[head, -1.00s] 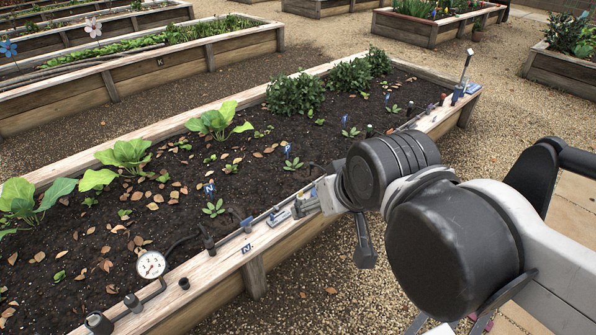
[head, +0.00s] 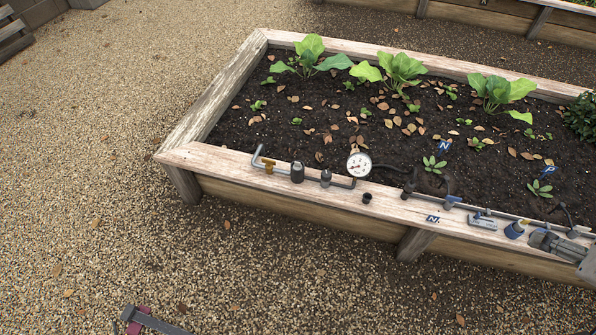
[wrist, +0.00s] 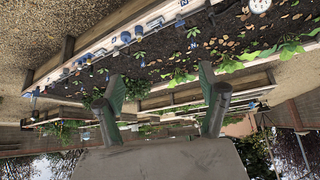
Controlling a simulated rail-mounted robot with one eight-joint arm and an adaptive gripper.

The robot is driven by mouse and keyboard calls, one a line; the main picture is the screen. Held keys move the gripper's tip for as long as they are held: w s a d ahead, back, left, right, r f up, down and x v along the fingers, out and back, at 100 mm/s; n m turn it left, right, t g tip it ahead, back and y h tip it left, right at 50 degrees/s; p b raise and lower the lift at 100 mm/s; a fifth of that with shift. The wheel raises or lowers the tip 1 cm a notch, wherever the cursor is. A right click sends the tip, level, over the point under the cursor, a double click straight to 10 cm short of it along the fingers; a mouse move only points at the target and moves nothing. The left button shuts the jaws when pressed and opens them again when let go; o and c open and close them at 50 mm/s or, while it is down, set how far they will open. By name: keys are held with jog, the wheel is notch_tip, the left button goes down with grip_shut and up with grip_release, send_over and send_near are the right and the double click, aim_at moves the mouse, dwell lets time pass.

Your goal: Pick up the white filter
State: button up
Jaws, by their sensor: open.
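My gripper (wrist: 161,84) is open and empty in the wrist view, its two green-grey fingers spread wide with the bed seen beyond them. I cannot pick out the white filter for certain. A small pale grey-and-white fitting (head: 482,221) lies on the front rim of the raised bed (head: 300,190).
A round gauge (head: 359,164) stands by the front rim, with dark cylinders (head: 297,172) and a bent grey pipe (head: 262,160) to its left. Leafy plants (head: 398,68) grow behind. The gravel (head: 130,235) in front is mostly open.

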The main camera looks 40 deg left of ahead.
jog(key=c, duration=1.5)
jog(key=shift+w, duration=0.1)
